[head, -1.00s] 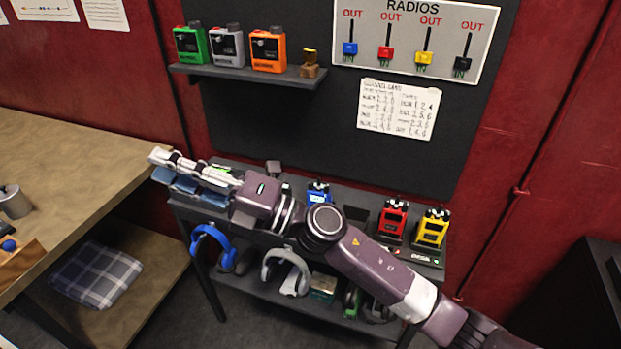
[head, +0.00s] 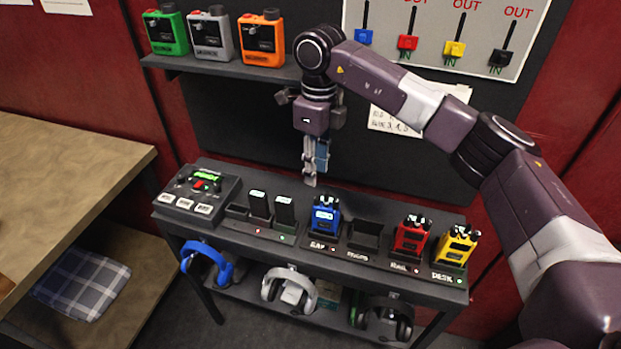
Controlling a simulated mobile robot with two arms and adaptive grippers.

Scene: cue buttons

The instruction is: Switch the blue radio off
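The blue radio (head: 325,219) stands upright in a slot of the charger row on the dark shelf table, with a lit display on its front. My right gripper (head: 311,180) points down above and behind the blue radio, slightly to its left, and looks apart from it. Its fingers look close together, but their gap is hard to make out from this angle. Nothing shows between them. The radio's top and its knobs are small in this view. My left gripper is not in view.
A red radio (head: 411,235) and a yellow radio (head: 456,245) stand to the right, past an empty slot (head: 365,236). A control box (head: 197,193) sits at the left end. Green, grey and orange radios (head: 262,42) stand on the upper shelf. Headphones (head: 290,289) hang below.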

